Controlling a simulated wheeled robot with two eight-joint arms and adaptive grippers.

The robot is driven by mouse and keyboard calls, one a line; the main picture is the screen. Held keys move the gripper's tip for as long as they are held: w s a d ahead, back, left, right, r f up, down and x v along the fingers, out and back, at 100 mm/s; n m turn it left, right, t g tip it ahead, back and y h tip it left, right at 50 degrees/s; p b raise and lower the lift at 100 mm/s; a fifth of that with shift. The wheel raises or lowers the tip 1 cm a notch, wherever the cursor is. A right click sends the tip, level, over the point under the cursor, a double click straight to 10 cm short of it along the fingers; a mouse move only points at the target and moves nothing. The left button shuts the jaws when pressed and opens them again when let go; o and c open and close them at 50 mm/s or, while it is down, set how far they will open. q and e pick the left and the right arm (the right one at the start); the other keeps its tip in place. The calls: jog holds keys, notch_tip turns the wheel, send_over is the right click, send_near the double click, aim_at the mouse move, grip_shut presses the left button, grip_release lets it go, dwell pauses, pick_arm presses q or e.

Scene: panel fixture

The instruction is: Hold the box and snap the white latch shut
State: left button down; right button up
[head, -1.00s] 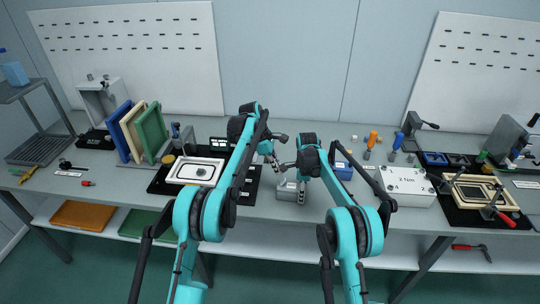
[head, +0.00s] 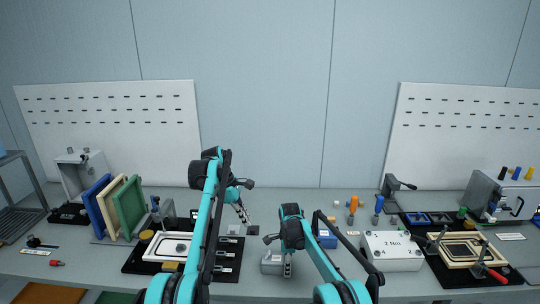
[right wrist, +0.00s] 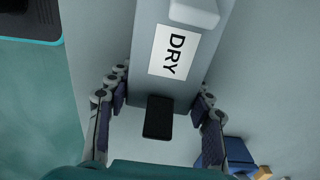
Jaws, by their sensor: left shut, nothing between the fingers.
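The grey box (head: 271,264) stands near the bench's front edge, between my two arms. In the right wrist view the box (right wrist: 160,85) has a DRY label, and a white latch (right wrist: 194,12) is cut off by the top edge. I cannot tell whether the latch is open or shut. My right gripper (right wrist: 163,108) has a finger against each side of the box; it also shows in the head view (head: 288,268). My left gripper (head: 243,213) is shut and empty, behind and left of the box, apart from it.
A black mat with a white framed panel (head: 170,247) lies left of the box. A blue block (head: 327,240) and a white 2 Nm box (head: 392,251) stand to the right. Colored panels (head: 128,206) stand in a rack at the left.

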jog(key=o, duration=0.4)
jog(key=shift+o, duration=0.2)
jog(key=shift+r, duration=0.1)
notch_tip(320, 180, up, 12)
jog(key=shift+f, duration=0.2)
jog(key=shift+d+r, duration=0.4)
jog(key=shift+d, duration=0.05)
jog(key=shift+s+d+r+p, duration=0.1)
jog(key=shift+d+r+p, duration=0.3)
jog(key=shift+d, duration=0.3)
jog(key=shift+w+d+r+p, duration=0.1)
jog(key=shift+d+r+p, duration=0.25)
jog(key=shift+d, duration=0.35)
jog(key=shift+s+d+r+p, duration=0.1)
jog(key=shift+d+r+p, duration=0.3)
jog(key=shift+d, duration=0.3)
